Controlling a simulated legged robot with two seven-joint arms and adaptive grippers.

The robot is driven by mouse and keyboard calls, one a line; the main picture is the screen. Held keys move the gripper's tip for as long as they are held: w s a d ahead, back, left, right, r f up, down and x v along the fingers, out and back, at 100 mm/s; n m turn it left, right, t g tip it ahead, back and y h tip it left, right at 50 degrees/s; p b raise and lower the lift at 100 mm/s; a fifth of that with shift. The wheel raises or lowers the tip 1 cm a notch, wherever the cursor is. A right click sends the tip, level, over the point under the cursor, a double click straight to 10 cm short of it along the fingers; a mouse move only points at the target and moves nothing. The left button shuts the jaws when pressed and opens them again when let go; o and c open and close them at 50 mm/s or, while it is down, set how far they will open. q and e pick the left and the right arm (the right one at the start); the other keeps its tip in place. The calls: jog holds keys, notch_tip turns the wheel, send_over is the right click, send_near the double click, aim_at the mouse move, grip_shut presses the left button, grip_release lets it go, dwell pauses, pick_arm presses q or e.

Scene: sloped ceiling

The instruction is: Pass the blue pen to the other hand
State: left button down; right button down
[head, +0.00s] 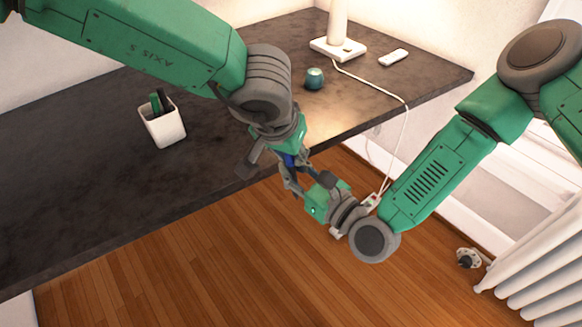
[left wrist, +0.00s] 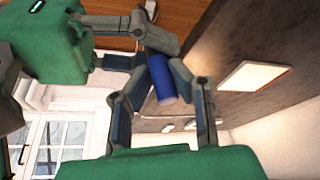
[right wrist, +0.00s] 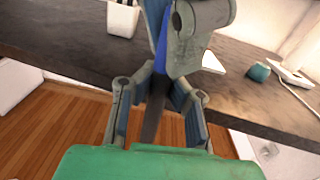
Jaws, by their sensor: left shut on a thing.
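The blue pen (head: 289,160) is held in my left gripper (head: 287,165), above the floor just off the desk's front edge. In the left wrist view the pen's blue barrel (left wrist: 160,80) lies between the left fingers. My right gripper (head: 302,186) is up against the left one, from the lower right. In the right wrist view the pen's dark lower part (right wrist: 153,112) reaches down between the right fingers (right wrist: 162,85). The fingers of the two grippers overlap there, so I cannot tell whether the right ones press on the pen.
The dark desk (head: 90,190) carries a white cup (head: 165,127) with pens, a small teal object (head: 314,79), a white lamp base (head: 338,49) and a white slab (head: 393,58). A white cable hangs behind my right gripper. A radiator (head: 540,270) stands at lower right.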

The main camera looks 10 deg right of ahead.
pick_arm(q)
jog(key=c, duration=1.4)
grip_release()
jog(key=shift+w, duration=0.1)
jog(key=shift+o, duration=0.2)
jog(key=shift+r, duration=0.1)
jog(key=v, duration=1.1)
jog(key=s+a+f+n+t+y, duration=0.1)
jog(key=a+f+n+y, duration=0.1)
jog(key=a+f, duration=0.75)
jog(key=s+a+f+n+y, duration=0.1)
jog(key=s+a+f, duration=0.1)
jog(key=a+f, duration=0.8)
jog(key=s+a+f+n+g, duration=0.1)
jog(key=s+a+f+g, duration=0.1)
jog(key=s+a+f, duration=0.4)
jog(key=s+a+f+n+g, duration=0.2)
jog(key=s+a+f, duration=0.4)
jog(key=s, duration=0.8)
jog(key=shift+a+f, duration=0.35)
jog(key=shift+f, duration=0.35)
